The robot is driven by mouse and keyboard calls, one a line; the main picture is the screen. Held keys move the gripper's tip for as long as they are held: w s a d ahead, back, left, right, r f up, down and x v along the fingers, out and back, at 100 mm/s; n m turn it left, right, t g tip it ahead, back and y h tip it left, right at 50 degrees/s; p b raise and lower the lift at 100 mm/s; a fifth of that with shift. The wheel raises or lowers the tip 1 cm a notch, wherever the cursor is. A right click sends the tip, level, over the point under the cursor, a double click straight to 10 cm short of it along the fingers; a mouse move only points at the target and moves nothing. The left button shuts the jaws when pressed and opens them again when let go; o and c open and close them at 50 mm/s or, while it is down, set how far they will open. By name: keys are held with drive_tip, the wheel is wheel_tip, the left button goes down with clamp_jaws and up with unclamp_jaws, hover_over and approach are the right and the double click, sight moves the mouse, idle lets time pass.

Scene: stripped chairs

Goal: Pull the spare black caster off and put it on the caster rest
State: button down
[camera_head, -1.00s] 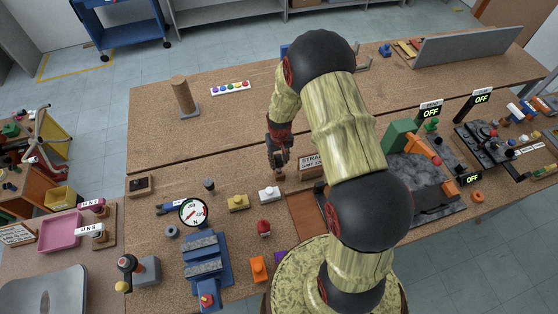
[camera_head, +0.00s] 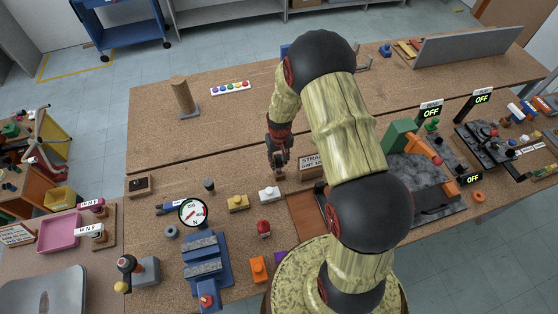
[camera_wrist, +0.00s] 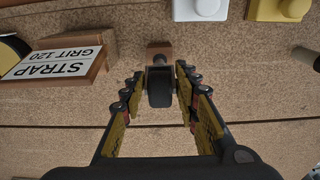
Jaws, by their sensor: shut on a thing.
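The spare black caster (camera_wrist: 160,86) sits between my fingers in the wrist view, its stem end at a small brown wooden block (camera_wrist: 159,53). My gripper (camera_wrist: 160,82) is shut on the caster, with one finger pad at each side of the wheel. In the head view my gripper (camera_head: 279,168) is low over the near table, just left of the strap sign. The caster is mostly hidden by the fingers there. I cannot tell whether its stem is still in the block. A small dark wooden block with a round mark (camera_head: 139,187) lies far left; I cannot tell whether it is the caster rest.
The strap sign on its wooden block (camera_wrist: 65,62) stands close beside my gripper. A white block (camera_head: 269,194) and a yellow block (camera_head: 238,203) lie nearby. A blue vise (camera_head: 206,262) and a dial gauge (camera_head: 193,212) stand at left. The far table is mostly clear.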

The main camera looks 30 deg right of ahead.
drive_tip(key=shift+f+b, duration=0.6)
drive_tip(key=shift+f, duration=0.2)
